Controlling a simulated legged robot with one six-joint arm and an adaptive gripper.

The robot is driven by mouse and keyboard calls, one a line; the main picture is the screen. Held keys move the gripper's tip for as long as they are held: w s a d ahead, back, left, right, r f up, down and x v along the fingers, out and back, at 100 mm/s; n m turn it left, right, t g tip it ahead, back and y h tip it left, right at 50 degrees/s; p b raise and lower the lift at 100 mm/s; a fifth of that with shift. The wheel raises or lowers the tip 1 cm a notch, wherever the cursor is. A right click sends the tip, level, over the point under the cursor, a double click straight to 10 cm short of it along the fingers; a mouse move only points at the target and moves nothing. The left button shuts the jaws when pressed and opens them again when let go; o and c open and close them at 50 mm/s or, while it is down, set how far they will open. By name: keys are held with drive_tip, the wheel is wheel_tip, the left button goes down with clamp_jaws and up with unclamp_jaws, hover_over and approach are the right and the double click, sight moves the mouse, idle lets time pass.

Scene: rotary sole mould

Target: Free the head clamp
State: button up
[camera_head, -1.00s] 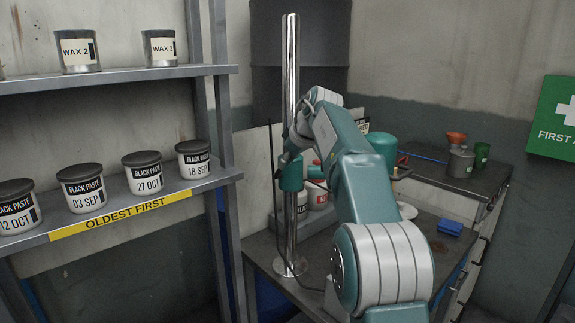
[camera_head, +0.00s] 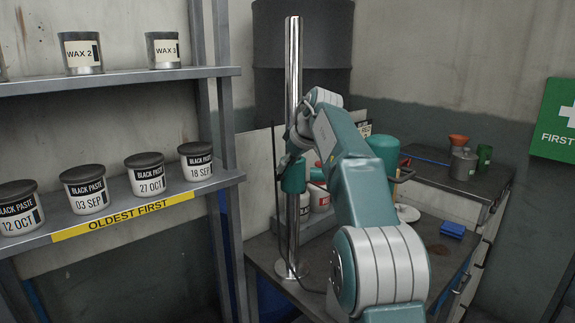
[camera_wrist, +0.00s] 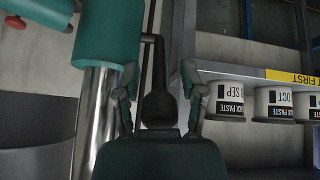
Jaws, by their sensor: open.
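The chrome column (camera_head: 292,85) stands upright on the bench, with a teal clamp body (camera_head: 293,176) around it. In the wrist view the teal clamp (camera_wrist: 108,35) sits on the column (camera_wrist: 93,125) at upper left. A black clamp lever (camera_wrist: 158,75) comes out beside it, with a thick rounded grip. My gripper (camera_wrist: 160,100) is open, one finger on each side of the lever's grip. Gaps show between the fingers and the lever, and the lever's near end is partly hidden by the gripper's body. In the head view my gripper is hard to make out beside the column.
A shelf (camera_head: 130,210) of black paste tins stands to the left, close to the column; the tins (camera_wrist: 225,100) also show in the wrist view. A teal canister (camera_head: 384,150) and white bottles (camera_head: 319,197) stand behind my arm. A blue block (camera_head: 453,229) lies on the bench.

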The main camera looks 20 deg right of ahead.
drive_tip(key=shift+r, duration=0.1)
drive_tip(key=v, duration=1.1)
drive_tip(key=shift+s+r, duration=0.2)
drive_tip(key=shift+r, duration=0.05)
drive_tip(key=shift+d, duration=0.1)
